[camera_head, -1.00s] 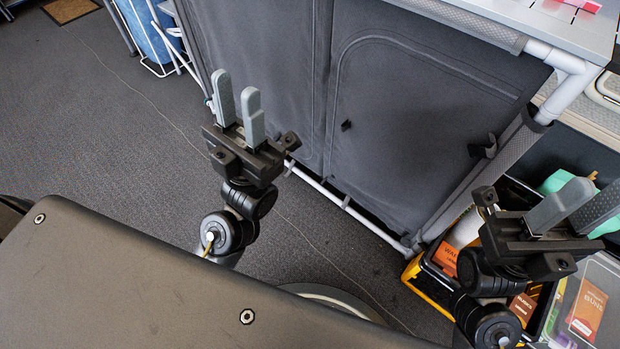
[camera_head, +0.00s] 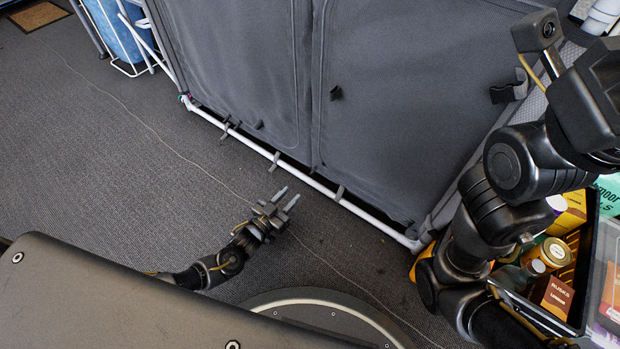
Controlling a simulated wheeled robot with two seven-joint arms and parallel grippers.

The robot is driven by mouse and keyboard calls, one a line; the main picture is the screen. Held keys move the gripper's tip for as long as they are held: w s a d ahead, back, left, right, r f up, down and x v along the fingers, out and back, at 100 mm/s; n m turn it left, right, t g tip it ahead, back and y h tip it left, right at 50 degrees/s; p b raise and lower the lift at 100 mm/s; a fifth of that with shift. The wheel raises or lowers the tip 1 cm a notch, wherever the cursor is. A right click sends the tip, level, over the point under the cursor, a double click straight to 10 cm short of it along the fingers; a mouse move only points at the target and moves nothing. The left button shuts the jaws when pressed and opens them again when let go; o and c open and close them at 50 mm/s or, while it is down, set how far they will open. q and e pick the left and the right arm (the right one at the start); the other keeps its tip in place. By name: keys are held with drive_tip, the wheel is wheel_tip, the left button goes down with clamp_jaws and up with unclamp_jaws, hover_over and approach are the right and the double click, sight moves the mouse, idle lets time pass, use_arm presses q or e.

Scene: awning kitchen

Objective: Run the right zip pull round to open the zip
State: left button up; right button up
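The grey fabric cupboard stands ahead of me, and its right door panel (camera_head: 400,120) hangs flat and looks closed. A seam runs down the panel's left side. My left gripper (camera_head: 287,195) is low over the floor in front of the cupboard's bottom rail, apart from the fabric. Its two fingers are apart with nothing between them. My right arm rises at the right and covers the cupboard's right edge; its gripper fingers do not show.
A white rail (camera_head: 275,160) runs along the cupboard's foot, with a dark gap above it. A dark strap (camera_head: 509,92) is at the panel's right. A crate of boxes and jars (camera_head: 590,270) stands at the lower right. Grey carpet (camera_head: 110,170) is open at the left.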

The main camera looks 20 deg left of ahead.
sight(313, 171)
use_arm(q)
drive_tip(key=b+x, duration=0.5)
drive_tip(key=x, duration=0.6)
drive_tip(key=shift+b, duration=0.3)
drive_tip(key=shift+r, duration=0.15)
drive_tip(key=shift+s, duration=0.1)
clamp_jaws()
